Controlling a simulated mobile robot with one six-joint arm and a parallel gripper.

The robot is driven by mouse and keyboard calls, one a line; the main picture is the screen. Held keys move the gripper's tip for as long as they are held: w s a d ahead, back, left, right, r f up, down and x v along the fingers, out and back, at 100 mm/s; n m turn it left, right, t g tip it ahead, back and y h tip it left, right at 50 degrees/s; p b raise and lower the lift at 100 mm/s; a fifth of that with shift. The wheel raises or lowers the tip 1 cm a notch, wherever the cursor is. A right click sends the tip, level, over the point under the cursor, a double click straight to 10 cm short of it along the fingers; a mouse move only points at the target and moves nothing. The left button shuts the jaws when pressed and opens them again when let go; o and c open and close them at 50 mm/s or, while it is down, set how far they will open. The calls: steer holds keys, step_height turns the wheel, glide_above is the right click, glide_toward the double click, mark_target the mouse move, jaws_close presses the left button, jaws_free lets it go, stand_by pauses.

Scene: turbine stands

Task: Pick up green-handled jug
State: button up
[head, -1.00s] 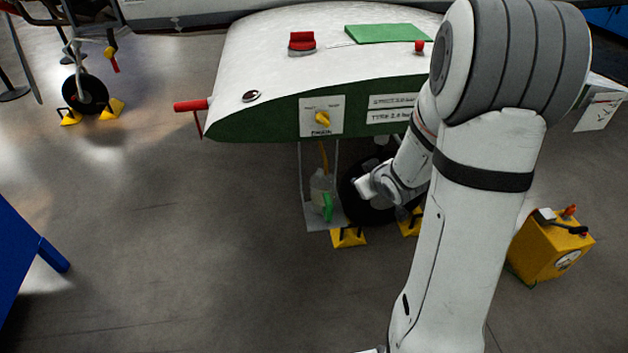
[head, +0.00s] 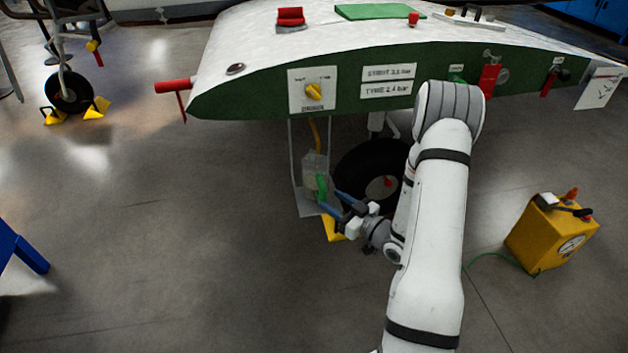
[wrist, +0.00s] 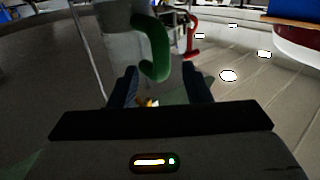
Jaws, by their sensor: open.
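The jug (head: 309,166) is pale and translucent with a green handle (head: 321,187). It stands on a grey plate under the wing's front edge, in the middle of the head view. My gripper (head: 328,200) is open, its two dark blue fingers pointing at the handle from the lower right. In the wrist view the green handle (wrist: 155,50) curves down just beyond and above the gap between the open fingers (wrist: 160,86). The jug's pale body (wrist: 122,42) is behind it. I cannot tell whether a finger touches the handle.
The green-fronted wing (head: 240,98) overhangs the jug, and a yellow hose (head: 315,132) hangs down to it. A black wheel (head: 357,165) and a yellow chock (head: 331,229) are close by. A yellow cart (head: 552,235) stands at right.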

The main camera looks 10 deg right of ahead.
mark_target(323, 194)
steer(key=x, duration=0.4)
steer(key=shift+w+a+b, duration=0.2)
steer(key=shift+a+b, duration=0.1)
steer(key=shift+r, duration=0.1)
jaws_close()
